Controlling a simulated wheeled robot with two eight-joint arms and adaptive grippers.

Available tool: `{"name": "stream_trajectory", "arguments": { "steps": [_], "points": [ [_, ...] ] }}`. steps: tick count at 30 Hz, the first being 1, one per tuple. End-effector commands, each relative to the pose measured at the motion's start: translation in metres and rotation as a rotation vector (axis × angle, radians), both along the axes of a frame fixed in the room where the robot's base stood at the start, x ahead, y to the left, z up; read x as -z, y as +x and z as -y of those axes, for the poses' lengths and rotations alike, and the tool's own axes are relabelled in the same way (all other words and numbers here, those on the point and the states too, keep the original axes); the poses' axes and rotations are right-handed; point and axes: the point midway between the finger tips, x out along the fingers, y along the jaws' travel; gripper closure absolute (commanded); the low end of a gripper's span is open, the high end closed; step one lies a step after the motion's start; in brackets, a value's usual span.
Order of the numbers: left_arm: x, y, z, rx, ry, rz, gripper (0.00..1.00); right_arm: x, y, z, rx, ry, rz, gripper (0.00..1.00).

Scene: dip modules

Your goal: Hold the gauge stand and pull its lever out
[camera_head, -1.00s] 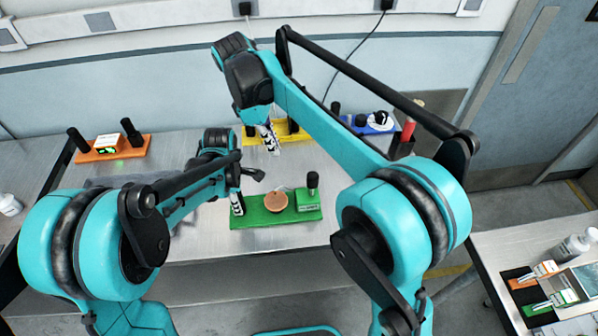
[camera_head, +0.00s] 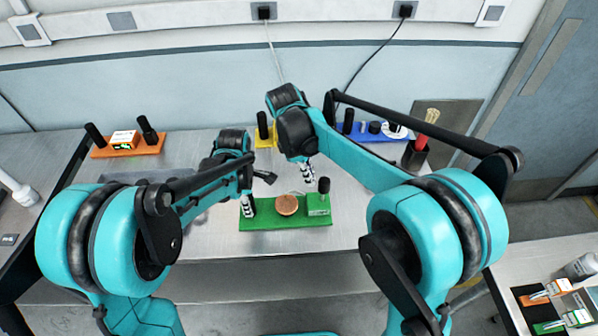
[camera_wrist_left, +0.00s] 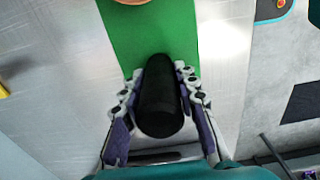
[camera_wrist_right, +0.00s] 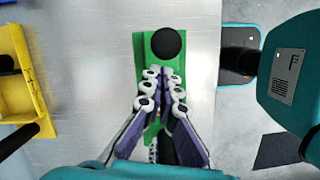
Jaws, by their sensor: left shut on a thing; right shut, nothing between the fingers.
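The gauge stand is a green board (camera_head: 270,223) on the near part of the table. A copper disc (camera_head: 287,205) sits mid-board, and a green block (camera_head: 318,205) with a black-topped upright knob (camera_head: 324,185) stands at its right end. My left gripper (camera_head: 248,208) is shut around the black post (camera_wrist_left: 160,95) at the board's left end. My right gripper (camera_head: 308,175) is shut and empty, above the board beside the black knob. In the right wrist view its fingertips are just below the knob's round top (camera_wrist_right: 167,44); it hides the disc.
A yellow module (camera_head: 265,137) stands behind, partly hidden by my right arm. A blue module (camera_head: 365,130) and a red-handled item (camera_head: 420,143) are at the back right. An orange module (camera_head: 127,146) is at the back left. Bare table lies around the green board.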

Motion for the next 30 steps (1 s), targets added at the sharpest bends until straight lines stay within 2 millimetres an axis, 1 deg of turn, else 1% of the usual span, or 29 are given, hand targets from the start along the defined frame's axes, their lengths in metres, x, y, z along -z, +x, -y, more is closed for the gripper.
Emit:
{"name": "stream_trajectory", "arguments": {
  "steps": [3,14,30],
  "points": [
    [0.000,0.000,0.000,0.000,0.001,0.001,1.00,0.000,-0.001,0.004,0.000,0.000,0.001,1.00],
    [0.000,0.000,0.000,0.000,0.001,0.001,1.00,0.000,-0.001,0.005,0.000,0.003,0.001,1.00],
    [0.000,0.000,0.000,0.000,0.000,0.001,1.00,-0.003,-0.001,0.015,0.001,0.094,-0.003,1.00]
  ]
}}
